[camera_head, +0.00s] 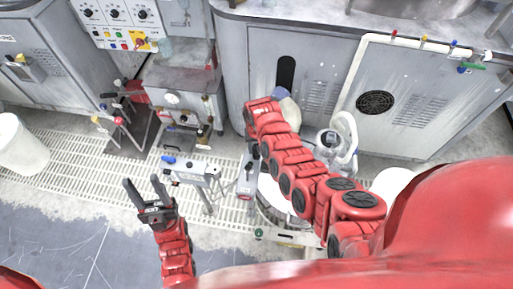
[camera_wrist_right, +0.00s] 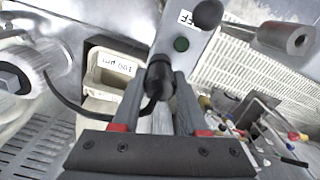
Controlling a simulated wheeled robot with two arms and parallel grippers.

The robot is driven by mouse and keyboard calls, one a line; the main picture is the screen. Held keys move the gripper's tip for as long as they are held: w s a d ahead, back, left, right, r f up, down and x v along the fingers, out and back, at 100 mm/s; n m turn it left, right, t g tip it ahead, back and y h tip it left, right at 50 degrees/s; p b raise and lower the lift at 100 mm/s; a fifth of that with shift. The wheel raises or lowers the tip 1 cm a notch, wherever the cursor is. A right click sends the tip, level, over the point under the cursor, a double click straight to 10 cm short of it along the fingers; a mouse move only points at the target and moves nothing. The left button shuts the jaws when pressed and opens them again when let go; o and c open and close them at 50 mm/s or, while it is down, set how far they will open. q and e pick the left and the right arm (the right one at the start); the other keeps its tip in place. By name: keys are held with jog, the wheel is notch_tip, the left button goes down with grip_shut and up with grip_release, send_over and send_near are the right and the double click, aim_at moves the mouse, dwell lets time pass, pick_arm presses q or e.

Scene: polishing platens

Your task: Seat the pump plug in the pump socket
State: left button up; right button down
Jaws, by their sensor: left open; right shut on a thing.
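In the right wrist view my right gripper (camera_wrist_right: 159,88) is shut on a black plug (camera_wrist_right: 160,74). A black cable (camera_wrist_right: 88,112) bends away from the plug to the left. Just beyond the plug is a pale panel (camera_wrist_right: 184,20) with an OFF label and a green button. The plug's far end overlaps this panel's near part, and I cannot tell whether it touches. I cannot make out the pump socket; the plug and fingers may hide it. My left gripper (camera_head: 140,181) is open and empty over the floor at the left in the head view.
A cream container (camera_wrist_right: 108,76) labelled 100 µm stands left of the plug. A round white fitting (camera_wrist_right: 28,68) is further left, and a metal cylinder (camera_wrist_right: 290,38) is at upper right. A grey box (camera_head: 195,171) on legs stands right of my left gripper.

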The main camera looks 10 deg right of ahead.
jog(key=shift+f+b, duration=0.3)
jog(key=shift+f, duration=0.2)
jog(key=shift+c, duration=1.8)
grip_release()
jog(key=shift+r, duration=0.1)
jog(key=shift+r, duration=0.1)
notch_tip(320, 180, up, 11)
jog(key=shift+w+r+b, duration=0.1)
jog(key=shift+r+b, duration=0.05)
jog(key=shift+b, duration=0.2)
notch_tip(320, 180, up, 6)
jog(key=p, duration=0.4)
jog(key=shift+p, duration=0.3)
